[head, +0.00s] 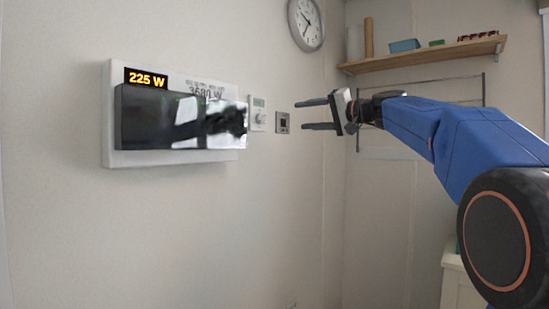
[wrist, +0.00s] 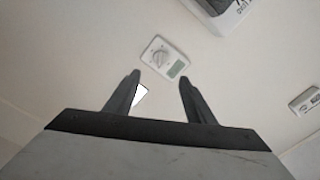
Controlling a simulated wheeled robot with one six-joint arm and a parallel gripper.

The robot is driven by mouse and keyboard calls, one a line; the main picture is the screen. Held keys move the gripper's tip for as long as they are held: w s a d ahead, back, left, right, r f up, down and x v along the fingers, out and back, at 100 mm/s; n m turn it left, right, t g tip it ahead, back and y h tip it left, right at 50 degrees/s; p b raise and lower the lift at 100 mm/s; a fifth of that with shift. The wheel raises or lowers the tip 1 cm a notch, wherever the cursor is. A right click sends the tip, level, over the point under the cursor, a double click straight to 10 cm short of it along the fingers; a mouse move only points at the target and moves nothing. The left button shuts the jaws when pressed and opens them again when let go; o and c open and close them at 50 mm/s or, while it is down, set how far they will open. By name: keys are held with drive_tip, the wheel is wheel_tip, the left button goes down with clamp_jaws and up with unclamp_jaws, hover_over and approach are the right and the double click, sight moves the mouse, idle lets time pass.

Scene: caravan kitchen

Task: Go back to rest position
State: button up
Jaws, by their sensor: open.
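My gripper (head: 301,115) is open, with its two dark fingers apart and nothing between them. In the head view it points left toward the wall, at the end of my blue arm. In the wrist view my gripper (wrist: 158,84) also shows both fingers spread. A white control with a round knob and a greenish display (wrist: 162,58) lies beyond the fingertips there. The same control (head: 258,115) is on the wall in the head view, left of my fingertips. I see no contact between the fingers and it.
A white panel with a dark glossy front (head: 170,118) and a "225 W" display (head: 146,78) hangs on the left wall. A small grey wall plate (head: 282,123) sits near my fingertips. A wooden shelf (head: 425,57) holds small items. A clock (head: 306,24) hangs above.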

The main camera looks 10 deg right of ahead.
drive_tip(key=shift+f, duration=0.1)
drive_tip(key=s+a+f+g+h, duration=0.25)
drive_tip(key=s+f, duration=0.35)
drive_tip(key=f, duration=0.3)
drive_tip(key=s+a+f+n+g+h, duration=0.1)
drive_tip(key=s+a+f, duration=0.2)
drive_tip(key=s+f, duration=0.5)
drive_tip(key=s+a+f+g+h, duration=0.1)
drive_tip(key=s+a+f+g, duration=0.2)
drive_tip(key=f, duration=0.8)
drive_tip(key=s+d+f+n+g+h, duration=0.1)
drive_tip(key=s+d+f+n+h, duration=0.1)
drive_tip(key=s+f, duration=1)
drive_tip(key=s+d+f+n+g+h, duration=0.1)
drive_tip(key=s+d+f+g+h, duration=0.1)
drive_tip(key=s+f, duration=1.1)
wheel_tip(320, 180, down, 5)
drive_tip(key=shift+s+d+f+n+h, duration=0.15)
drive_tip(key=shift+d+n+h, duration=0.25)
drive_tip(key=shift+d+h, duration=0.5)
